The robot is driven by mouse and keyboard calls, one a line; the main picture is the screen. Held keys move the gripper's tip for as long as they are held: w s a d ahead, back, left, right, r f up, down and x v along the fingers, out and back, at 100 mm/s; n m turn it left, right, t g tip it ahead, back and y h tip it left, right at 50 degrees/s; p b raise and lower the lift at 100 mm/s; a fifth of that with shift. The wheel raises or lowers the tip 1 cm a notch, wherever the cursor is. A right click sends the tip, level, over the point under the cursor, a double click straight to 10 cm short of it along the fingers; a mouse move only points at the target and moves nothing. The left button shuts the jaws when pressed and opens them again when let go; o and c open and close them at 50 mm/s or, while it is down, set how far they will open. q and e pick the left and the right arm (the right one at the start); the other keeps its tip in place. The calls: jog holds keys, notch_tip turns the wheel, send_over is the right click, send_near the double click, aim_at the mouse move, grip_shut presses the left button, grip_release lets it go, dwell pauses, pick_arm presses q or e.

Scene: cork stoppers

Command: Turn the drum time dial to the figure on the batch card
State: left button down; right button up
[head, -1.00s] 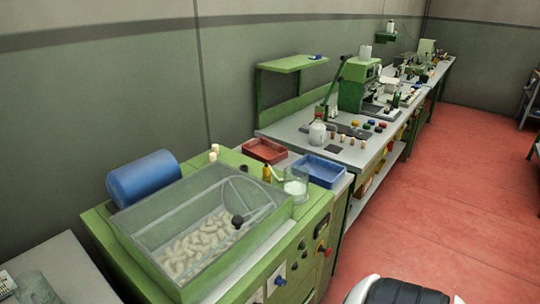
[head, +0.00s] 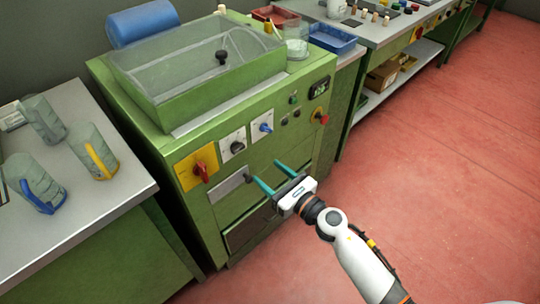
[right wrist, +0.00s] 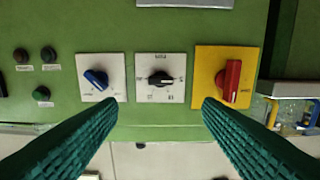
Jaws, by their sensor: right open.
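A black knob (head: 238,147) on a white plate with small markings sits on the front of the green drum machine (head: 170,150). In the right wrist view this black knob (right wrist: 160,79) lies in the middle, its bar about level. A blue knob (head: 265,127) on a similar white plate is beside it. Which one is the time dial I cannot tell; the figures are too small to read. My right gripper (head: 265,174) is open and empty, in front of the panel and apart from the knobs. No batch card is clearly identifiable. My left gripper is not in view.
A red switch (head: 201,171) on a yellow plate adjoins the black knob. A red button (head: 321,117) and small buttons sit at the panel's right. A grey table (head: 85,205) with several grey mitt-like items stands left. The red floor (head: 450,150) at right is clear.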

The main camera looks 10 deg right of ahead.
aim_at(240, 149)
jog(key=x, duration=1.2)
jog(key=shift+c, duration=0.2)
jog(key=c, duration=1)
jog(key=shift+o, duration=0.2)
